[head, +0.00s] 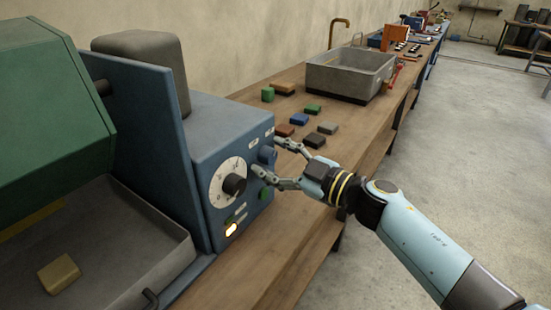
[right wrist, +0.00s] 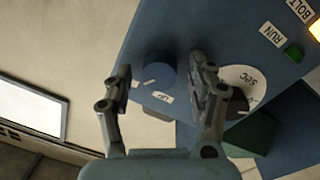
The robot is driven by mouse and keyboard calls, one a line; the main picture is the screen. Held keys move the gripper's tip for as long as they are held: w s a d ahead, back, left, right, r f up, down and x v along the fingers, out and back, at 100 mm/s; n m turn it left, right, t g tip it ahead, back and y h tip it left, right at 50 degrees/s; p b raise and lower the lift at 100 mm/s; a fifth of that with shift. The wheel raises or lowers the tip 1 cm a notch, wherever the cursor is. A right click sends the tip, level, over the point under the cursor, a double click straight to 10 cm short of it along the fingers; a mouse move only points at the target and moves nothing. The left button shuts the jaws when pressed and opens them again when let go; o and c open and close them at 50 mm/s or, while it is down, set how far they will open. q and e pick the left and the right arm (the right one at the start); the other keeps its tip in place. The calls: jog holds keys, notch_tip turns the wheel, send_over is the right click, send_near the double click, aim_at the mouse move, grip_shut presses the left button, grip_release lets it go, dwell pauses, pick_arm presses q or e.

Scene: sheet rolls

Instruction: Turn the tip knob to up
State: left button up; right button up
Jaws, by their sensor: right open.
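The tip knob is a small blue knob (head: 267,155) on the face of the blue machine box (head: 205,140). In the right wrist view the knob (right wrist: 161,70) is round, with a short white pointer line near its edge and a small white label beside it that I cannot read surely. My right gripper (head: 272,163) is open, with its two fingers on either side of the knob. In the right wrist view the gripper (right wrist: 160,80) shows gaps between both fingers and the knob; whether either touches is unclear. My left gripper is out of view.
Several small blocks and a grey basin (head: 345,80) stand on the wooden bench (head: 275,240) beyond.

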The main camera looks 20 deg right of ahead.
jog(key=shift+c, duration=0.4)
jog(key=c, duration=1.1)
jog(key=shift+o, duration=0.2)
